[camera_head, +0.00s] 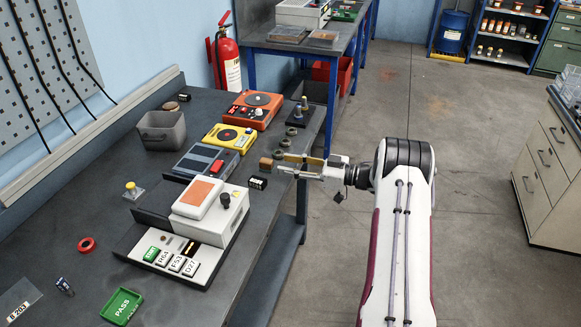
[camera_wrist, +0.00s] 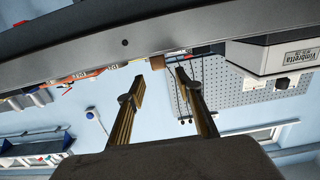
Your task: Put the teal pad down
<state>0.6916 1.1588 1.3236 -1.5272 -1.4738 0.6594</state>
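I see no pad that is clearly teal in either view. My gripper (camera_head: 285,164) is at the right edge of the dark bench, level with its top or slightly above. In the wrist view, my gripper (camera_wrist: 158,84) has its two fingers apart, with nothing held between them. A small brown block (camera_head: 266,163) is just left of the fingertips in the head view. It also shows beyond the fingers in the wrist view (camera_wrist: 157,62); I cannot tell whether it touches them.
The dark bench (camera_head: 100,210) holds a white device (camera_head: 211,229) with an orange pad (camera_head: 201,192), a blue-grey device (camera_head: 200,160), a yellow device (camera_head: 229,137), an orange device (camera_head: 253,111), a grey bin (camera_head: 161,131) and a green PASS tray (camera_head: 121,306). The left bench area is fairly clear.

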